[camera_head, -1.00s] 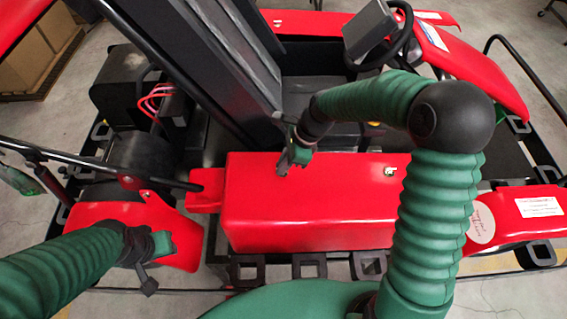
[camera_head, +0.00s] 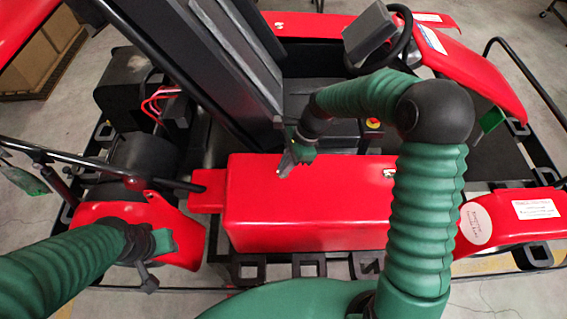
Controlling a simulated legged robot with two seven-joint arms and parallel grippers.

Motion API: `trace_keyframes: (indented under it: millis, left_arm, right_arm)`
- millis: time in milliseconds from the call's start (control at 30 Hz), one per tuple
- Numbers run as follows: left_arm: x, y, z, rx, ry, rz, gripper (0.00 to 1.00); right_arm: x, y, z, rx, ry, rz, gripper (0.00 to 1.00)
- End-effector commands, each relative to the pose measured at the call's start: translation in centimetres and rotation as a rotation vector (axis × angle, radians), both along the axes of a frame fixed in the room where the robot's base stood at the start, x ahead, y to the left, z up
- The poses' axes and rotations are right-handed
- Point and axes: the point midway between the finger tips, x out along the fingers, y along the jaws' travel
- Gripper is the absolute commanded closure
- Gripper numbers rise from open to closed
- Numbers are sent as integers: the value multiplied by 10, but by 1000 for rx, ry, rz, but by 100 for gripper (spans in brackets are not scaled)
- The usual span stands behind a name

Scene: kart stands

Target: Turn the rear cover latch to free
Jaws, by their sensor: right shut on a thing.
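The long red cover (camera_head: 310,215) lies closed across the middle of the head view. My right gripper (camera_head: 285,168) points down at the left part of its top, near the far edge. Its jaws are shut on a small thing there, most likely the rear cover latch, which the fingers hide. A second small metal latch (camera_head: 389,172) shows on the right part of the cover, beside my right forearm. My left gripper (camera_head: 148,280) hangs over the red rear fender at the lower left, apart from the cover; its jaws are too unclear to read.
A dark seat back (camera_head: 210,60) rises just beyond the cover. The steering wheel (camera_head: 402,40) and a red button (camera_head: 373,123) are at the upper right. A black frame rail (camera_head: 270,268) runs along the near side. A black rod (camera_head: 90,160) crosses the left side.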

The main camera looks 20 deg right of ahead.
Motion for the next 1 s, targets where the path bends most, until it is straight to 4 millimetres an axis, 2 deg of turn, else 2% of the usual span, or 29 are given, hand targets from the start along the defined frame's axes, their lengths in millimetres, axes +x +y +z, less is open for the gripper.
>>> trace_keyframes:
  millis: [100,400,1000]
  left_arm:
    - [0,0,11,0,0,0,64]
    - [0,0,23,0,0,0,64]
    - [0,0,31,0,0,0,64]
  right_arm:
    - [3,-3,3,-5,-3,99,100]
    - [7,-2,3,-5,-5,385,100]
    - [13,2,2,-6,-5,954,100]
